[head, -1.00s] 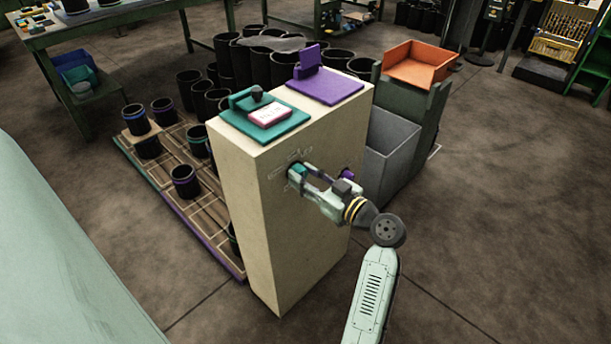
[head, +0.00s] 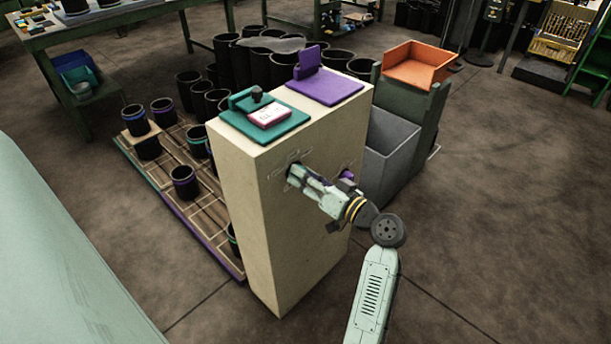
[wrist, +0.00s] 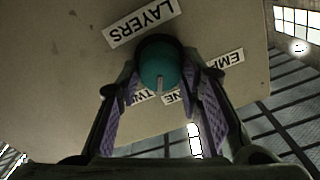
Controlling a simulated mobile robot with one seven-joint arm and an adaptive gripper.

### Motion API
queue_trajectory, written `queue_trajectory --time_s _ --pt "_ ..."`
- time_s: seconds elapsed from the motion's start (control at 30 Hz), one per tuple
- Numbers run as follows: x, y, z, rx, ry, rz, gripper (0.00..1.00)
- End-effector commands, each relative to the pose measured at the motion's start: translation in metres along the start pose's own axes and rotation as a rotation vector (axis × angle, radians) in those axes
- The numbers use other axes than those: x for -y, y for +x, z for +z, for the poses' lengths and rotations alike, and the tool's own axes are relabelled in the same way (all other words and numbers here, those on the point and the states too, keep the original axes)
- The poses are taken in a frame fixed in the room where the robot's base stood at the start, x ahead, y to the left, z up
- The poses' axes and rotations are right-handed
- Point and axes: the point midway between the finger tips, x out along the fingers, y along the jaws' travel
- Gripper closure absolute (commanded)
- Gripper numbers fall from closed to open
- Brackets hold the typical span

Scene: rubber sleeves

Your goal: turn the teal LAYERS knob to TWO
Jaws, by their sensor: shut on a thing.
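The teal LAYERS knob (wrist: 158,62) is on the front of the beige cabinet, under the LAYERS label (wrist: 142,22), which appears upside down in the wrist view. My gripper (wrist: 160,72) has its purple-padded fingers on both sides of the knob and is shut on it. A pale mark on the knob faces down in the wrist view, between the partly hidden TWO label (wrist: 143,97) and ONE label (wrist: 171,97). I cannot tell exactly which it meets. A partly hidden EMP... label (wrist: 228,60) is at right. In the head view my gripper (head: 296,174) hides the knob.
A purple knob (head: 347,175) is on the same cabinet face (head: 275,235), just right of my gripper. Teal (head: 290,127) and purple (head: 335,92) plates lie on top. A grey bin (head: 392,160) stands behind at right. The floor at right is open.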

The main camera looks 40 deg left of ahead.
Motion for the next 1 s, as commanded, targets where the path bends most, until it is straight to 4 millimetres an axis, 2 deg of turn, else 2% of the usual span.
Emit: queue_trajectory --time_s 0.43,1.0 --pt "-0.0011 -0.0003 -0.0001 0.001 0.28 0.0 0.95" --pt "-0.0014 -0.0001 0.0005 0.0 0.344 -0.001 0.95"
